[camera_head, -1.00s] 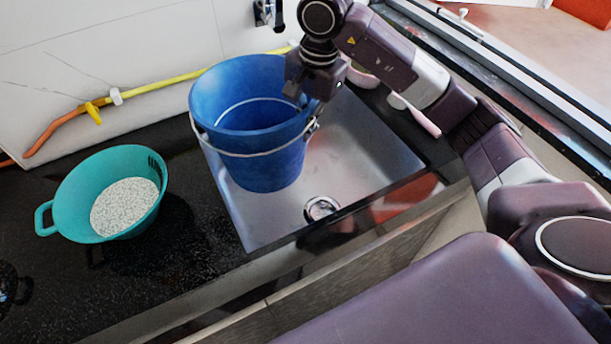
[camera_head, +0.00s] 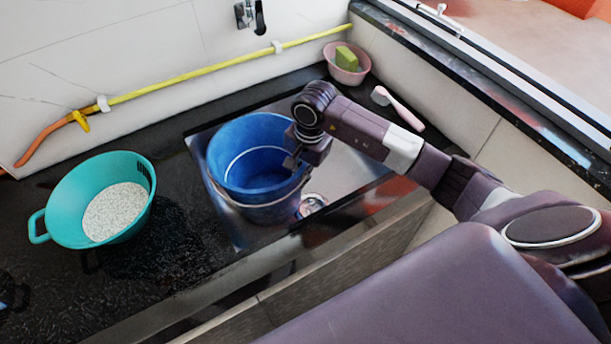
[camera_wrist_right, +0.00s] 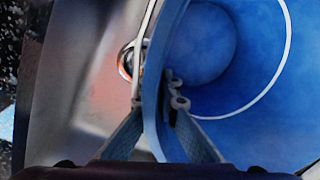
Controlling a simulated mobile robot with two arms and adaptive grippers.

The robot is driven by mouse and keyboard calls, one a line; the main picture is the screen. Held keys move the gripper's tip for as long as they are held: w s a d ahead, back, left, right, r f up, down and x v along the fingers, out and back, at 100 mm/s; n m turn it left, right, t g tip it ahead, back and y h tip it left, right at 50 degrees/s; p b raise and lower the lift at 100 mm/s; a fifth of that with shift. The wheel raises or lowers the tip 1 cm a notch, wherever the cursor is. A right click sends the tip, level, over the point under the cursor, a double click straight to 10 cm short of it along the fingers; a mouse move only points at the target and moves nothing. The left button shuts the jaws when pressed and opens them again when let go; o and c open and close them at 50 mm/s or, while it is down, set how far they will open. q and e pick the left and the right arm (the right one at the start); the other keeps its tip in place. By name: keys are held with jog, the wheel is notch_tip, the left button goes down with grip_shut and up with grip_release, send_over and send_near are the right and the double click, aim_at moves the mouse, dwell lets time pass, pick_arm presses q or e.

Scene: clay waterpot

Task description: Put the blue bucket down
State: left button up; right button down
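The blue bucket (camera_head: 240,137) is upright inside the metal sink (camera_head: 345,165), with its wire handle hanging around its side. In the head view I cannot tell whether its base touches the sink floor. My right gripper (camera_head: 293,164) is at the bucket's right rim. In the right wrist view the right gripper (camera_wrist_right: 160,92) has one finger outside and one inside the bucket wall (camera_wrist_right: 151,70), shut on the rim. The inside of the bucket looks empty. The sink drain (camera_wrist_right: 127,62) shows beside the bucket. My left gripper is not in view.
A teal colander (camera_head: 75,192) with pale grains stands on the dark counter to the left. A pink bowl (camera_head: 357,76) with a green sponge (camera_head: 347,59) and a pink brush (camera_head: 403,109) are behind the sink. A yellow hose (camera_head: 190,73) runs along the wall.

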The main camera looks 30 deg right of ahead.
jog(key=shift+a, duration=0.1)
jog(key=c, duration=2.7)
grip_release()
jog(key=shift+f, duration=0.3)
jog(key=o, duration=0.5)
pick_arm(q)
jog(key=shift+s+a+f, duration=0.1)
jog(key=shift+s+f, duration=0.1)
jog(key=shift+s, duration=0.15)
pick_arm(e)
jog(key=shift+o, duration=0.2)
jog(key=shift+r, duration=0.1)
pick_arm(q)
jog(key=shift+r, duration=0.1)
pick_arm(e)
jog(key=shift+r, duration=0.35)
pick_arm(q)
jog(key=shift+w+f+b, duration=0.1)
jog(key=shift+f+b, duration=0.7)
jog(key=shift+b, duration=0.1)
pick_arm(e)
notch_tip(320, 180, up, 12)
jog(key=s+d, duration=0.1)
jog(key=shift+f, duration=0.25)
jog(key=shift+s, duration=0.1)
